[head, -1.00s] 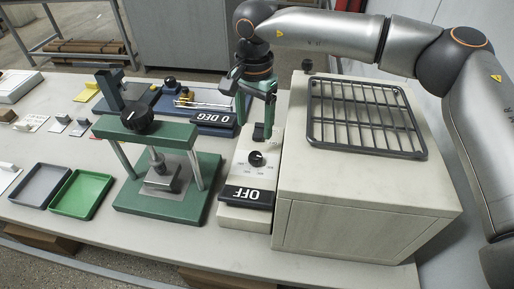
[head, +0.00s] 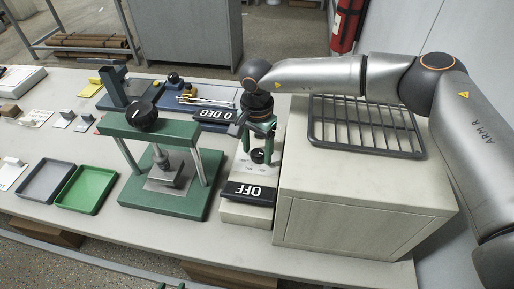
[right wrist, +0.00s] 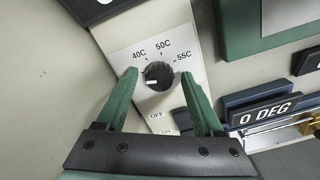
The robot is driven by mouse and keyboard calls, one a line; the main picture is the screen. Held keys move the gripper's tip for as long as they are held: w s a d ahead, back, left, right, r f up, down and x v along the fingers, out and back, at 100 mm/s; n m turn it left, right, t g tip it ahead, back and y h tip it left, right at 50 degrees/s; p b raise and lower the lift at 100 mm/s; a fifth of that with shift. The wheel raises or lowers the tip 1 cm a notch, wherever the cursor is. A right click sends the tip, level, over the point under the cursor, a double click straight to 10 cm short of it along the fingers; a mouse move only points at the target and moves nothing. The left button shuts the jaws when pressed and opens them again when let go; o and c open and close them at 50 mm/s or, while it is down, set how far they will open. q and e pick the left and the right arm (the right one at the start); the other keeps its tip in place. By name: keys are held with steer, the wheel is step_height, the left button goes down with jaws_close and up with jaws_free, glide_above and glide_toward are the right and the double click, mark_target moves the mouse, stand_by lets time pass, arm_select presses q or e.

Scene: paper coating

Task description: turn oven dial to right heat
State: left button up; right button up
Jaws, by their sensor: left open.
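The oven dial (right wrist: 160,73) is a round black knob on a pale control panel (right wrist: 186,38), with 40C, 50C and 55C marked around it. Its white mark points to the lower left in the right wrist view. My right gripper (right wrist: 159,76) is open, its green fingers on either side of the dial with small gaps. In the head view the dial (head: 258,156) shows between the fingers of my right gripper (head: 259,150). A black display (head: 249,191) in front reads OFF. My left gripper (head: 171,286) shows only as green tips at the bottom edge; it is open.
The pale oven box (head: 360,190) with a wire rack (head: 365,130) on top stands right of the panel. A green press (head: 165,200) stands close on the left. A blue device (head: 213,116) reading 0 DEG is behind. Grey and green trays (head: 85,190) lie further left.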

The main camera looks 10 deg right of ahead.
jaws_close()
stand_by(0.3)
stand_by(0.3)
steer(key=shift+f+m+b, duration=0.1)
steer(key=shift+m+b, duration=0.65)
steer(key=shift+m, duration=0.35)
steer(key=m+b, duration=0.1)
steer(key=m, duration=0.1)
steer(key=shift+m, duration=0.3)
steer(key=m+b, duration=0.2)
steer(key=m, duration=0.2)
steer(key=shift+w+m, duration=0.1)
steer(key=shift+m, duration=0.3)
steer(key=shift+o, duration=0.7)
jaws_free()
